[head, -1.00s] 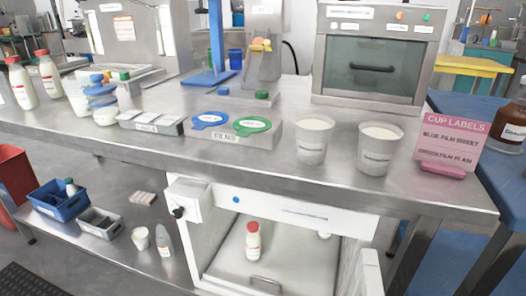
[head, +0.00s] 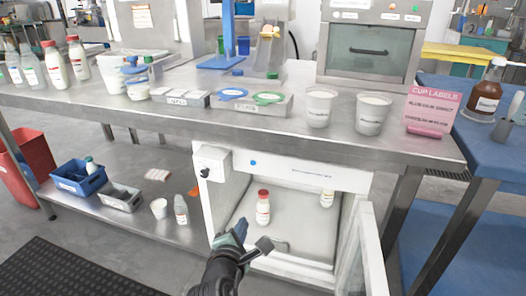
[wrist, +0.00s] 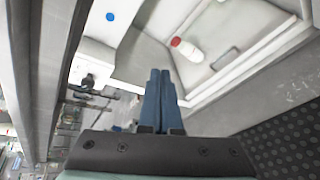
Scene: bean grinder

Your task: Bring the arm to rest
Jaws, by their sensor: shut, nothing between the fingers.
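My gripper (head: 240,230) shows in the lower middle of the head view, in front of the open white cabinet (head: 282,168) under the bench. Its dark arm comes up from the bottom edge. In the wrist view my gripper's blue fingers (wrist: 158,84) lie side by side, shut with nothing between them. A red-capped white bottle (head: 263,207) stands inside the cabinet, beyond the gripper and apart from it. The bottle also shows in the wrist view (wrist: 187,50).
The cabinet door (head: 362,252) hangs open to the right of my gripper. A second bottle (head: 327,198) stands at the cabinet's right. The lower shelf at left holds a blue bin (head: 78,182), a grey bin (head: 120,198) and a small cup (head: 159,208). The bench edge runs above.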

